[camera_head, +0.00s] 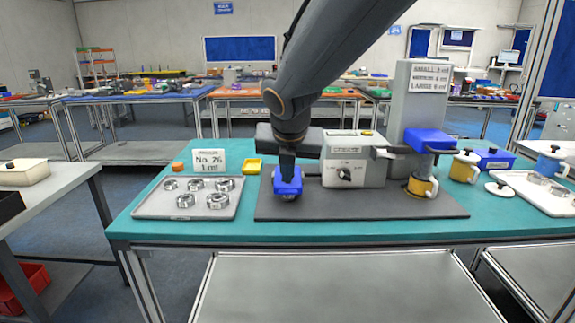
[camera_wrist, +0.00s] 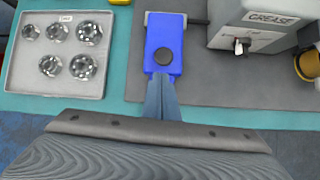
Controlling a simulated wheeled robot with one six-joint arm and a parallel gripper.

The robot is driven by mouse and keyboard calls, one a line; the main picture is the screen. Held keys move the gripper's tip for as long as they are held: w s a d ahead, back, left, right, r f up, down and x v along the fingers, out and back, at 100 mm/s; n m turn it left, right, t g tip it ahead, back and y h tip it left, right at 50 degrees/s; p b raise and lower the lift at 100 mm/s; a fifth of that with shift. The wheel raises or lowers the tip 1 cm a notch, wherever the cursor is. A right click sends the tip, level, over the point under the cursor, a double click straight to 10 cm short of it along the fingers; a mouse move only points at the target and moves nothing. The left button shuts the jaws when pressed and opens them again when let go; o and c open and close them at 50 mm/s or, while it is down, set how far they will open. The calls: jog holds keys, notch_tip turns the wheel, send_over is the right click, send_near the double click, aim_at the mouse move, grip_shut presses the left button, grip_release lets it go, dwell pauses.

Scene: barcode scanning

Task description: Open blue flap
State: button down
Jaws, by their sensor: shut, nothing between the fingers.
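In the head view the blue flap (camera_head: 288,186) shows below my gripper, at the left of the dark grey mat. My gripper (camera_wrist: 159,82) is shut, its fingers together and empty, at the near edge of the flap, just short of the knob. Whether the fingertips touch the flap, I cannot tell. In the head view my gripper (camera_head: 287,162) points down, partly hiding the flap.
Right of the flap stands a grey grease machine (camera_head: 345,147) with a switch. Beyond it is a tall grey dispenser (camera_head: 411,95) with a blue block and a yellow mug (camera_head: 420,187) below. A tray (camera_head: 160,207) of several metal rings lies left. A yellow bin (camera_head: 252,165) stands behind.

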aim_at(286, 186)
jog(key=shift+x, duration=1.55)
jog(key=shift+r, duration=0.15)
